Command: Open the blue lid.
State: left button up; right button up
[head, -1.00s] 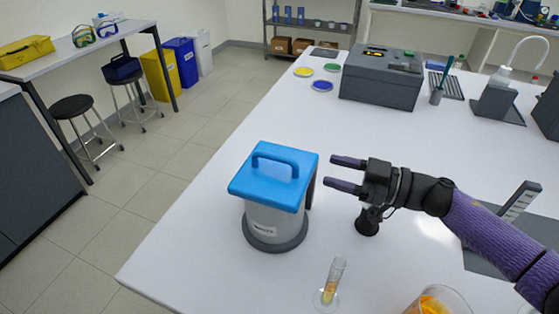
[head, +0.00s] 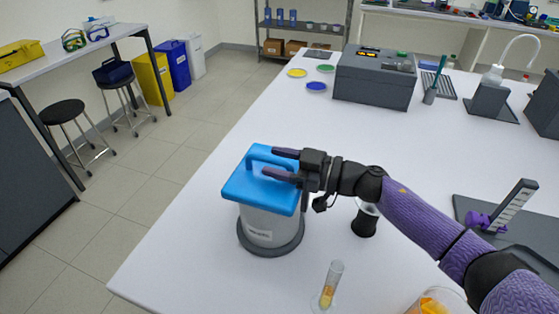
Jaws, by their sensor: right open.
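The blue lid (head: 250,190) with its raised arched handle (head: 255,156) sits flat and closed on a grey-white cylindrical container (head: 262,224) with a dark base ring, near the table's left edge. My right gripper (head: 270,163) reaches in from the right over the lid. Its two dark fingers are spread apart and point left, by the right part of the handle. The fingers hide some of the handle, and I cannot tell whether they touch it. My left gripper does not show.
A dark-based small vessel (head: 365,220) stands right of the container, under my right arm. A small tube with orange liquid (head: 331,286) and a beaker with orange contents (head: 438,303) stand at the front. A grey device (head: 375,80) stands at the back. The table's middle is clear.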

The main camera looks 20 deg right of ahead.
grip_shut()
dwell(1.3)
